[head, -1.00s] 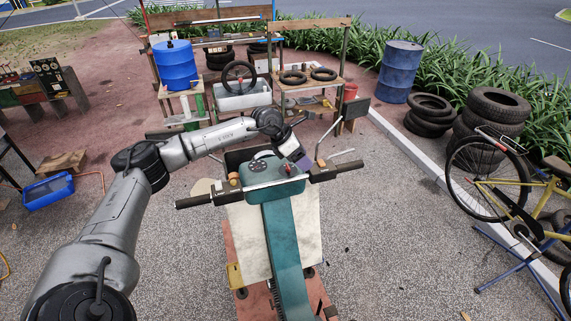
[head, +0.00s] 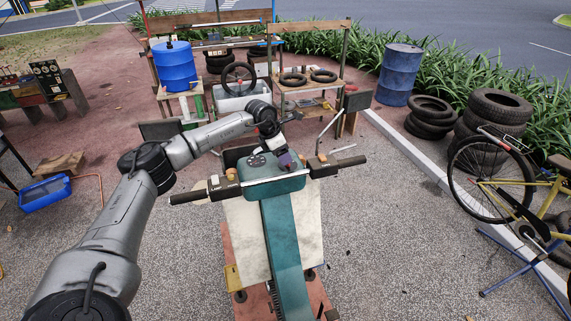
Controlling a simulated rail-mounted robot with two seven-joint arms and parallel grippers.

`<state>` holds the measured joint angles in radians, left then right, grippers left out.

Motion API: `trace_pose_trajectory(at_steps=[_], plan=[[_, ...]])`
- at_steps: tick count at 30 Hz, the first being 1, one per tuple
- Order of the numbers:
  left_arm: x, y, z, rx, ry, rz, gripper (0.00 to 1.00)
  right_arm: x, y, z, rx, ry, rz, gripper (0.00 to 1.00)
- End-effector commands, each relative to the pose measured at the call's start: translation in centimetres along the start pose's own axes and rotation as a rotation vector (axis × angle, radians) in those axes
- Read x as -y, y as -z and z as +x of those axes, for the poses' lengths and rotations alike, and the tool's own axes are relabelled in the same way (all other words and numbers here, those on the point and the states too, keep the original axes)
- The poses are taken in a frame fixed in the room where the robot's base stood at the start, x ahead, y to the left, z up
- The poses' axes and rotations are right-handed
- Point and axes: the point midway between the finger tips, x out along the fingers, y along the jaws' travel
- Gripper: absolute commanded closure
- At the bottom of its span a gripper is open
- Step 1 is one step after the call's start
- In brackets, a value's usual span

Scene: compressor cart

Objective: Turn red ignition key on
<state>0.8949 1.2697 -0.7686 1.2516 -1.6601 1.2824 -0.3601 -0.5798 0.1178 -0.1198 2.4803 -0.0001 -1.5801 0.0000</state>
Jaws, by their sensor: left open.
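A teal scooter-like cart with a handlebar panel (head: 272,186) stands in the middle of the head view. A round gauge cluster sits at the panel's far left. My left arm reaches over from the left, and my left gripper (head: 285,160) is open, pointing down just above the panel's far edge, right of the gauge. I cannot make out the red ignition key clearly; the gripper covers that part of the panel. I cannot tell whether the fingers touch it. My right gripper is not in view.
The handlebar's left grip (head: 188,198) and right grip (head: 350,163) stick out either side, with a mirror (head: 357,101) on a stalk at right. A yellow bicycle (head: 510,190) and stacked tyres (head: 497,112) stand right. Blue barrels (head: 174,66) and a workbench are behind.

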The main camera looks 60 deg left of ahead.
Motion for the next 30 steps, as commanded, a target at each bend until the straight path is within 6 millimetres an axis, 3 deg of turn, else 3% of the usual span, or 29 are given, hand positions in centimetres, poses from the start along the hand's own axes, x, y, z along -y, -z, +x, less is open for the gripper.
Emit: trace_pose_trajectory(at_steps=[1,6,20,30], plan=[[0.0,0.1,1.0,0.0,0.001,0.0,0.34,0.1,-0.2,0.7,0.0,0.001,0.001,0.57],[0.0,0.0,2.4,0.001,0.001,-0.001,0.34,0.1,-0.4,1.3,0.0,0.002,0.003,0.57],[0.0,0.0,3.0,0.001,0.0,0.0,0.34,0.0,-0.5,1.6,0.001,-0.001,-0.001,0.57],[0.0,0.0,3.0,0.001,0.001,0.0,0.65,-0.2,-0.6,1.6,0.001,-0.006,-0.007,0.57]])
